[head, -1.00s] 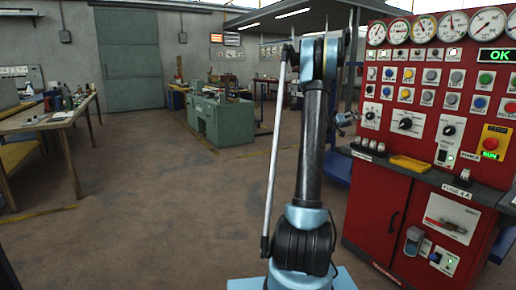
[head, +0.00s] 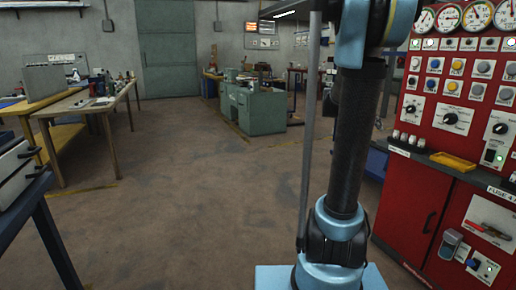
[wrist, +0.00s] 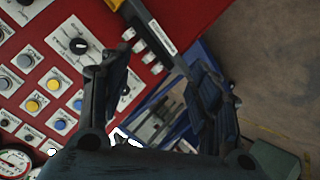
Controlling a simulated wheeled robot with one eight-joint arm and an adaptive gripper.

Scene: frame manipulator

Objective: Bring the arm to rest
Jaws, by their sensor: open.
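My arm stands upright at the right of centre in the head view, its top cut off by the frame. My gripper (wrist: 157,75) shows in the wrist view with its two dark fingers spread apart and nothing held between them. In the head view I cannot make out the gripper. The red control panel (head: 405,205) stands to the right of my arm. In the wrist view the panel (wrist: 90,15) fills the upper left, tilted, with knobs and buttons behind the left finger. I cannot tell the exact gap between fingers and panel.
A yellow tray (head: 453,162) lies on the panel's ledge. A wooden workbench (head: 62,108) stands at the left, and a dark-framed table (head: 45,215) is at the near left edge. A green machine (head: 258,112) stands farther back. The brown floor (head: 200,190) between them is open.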

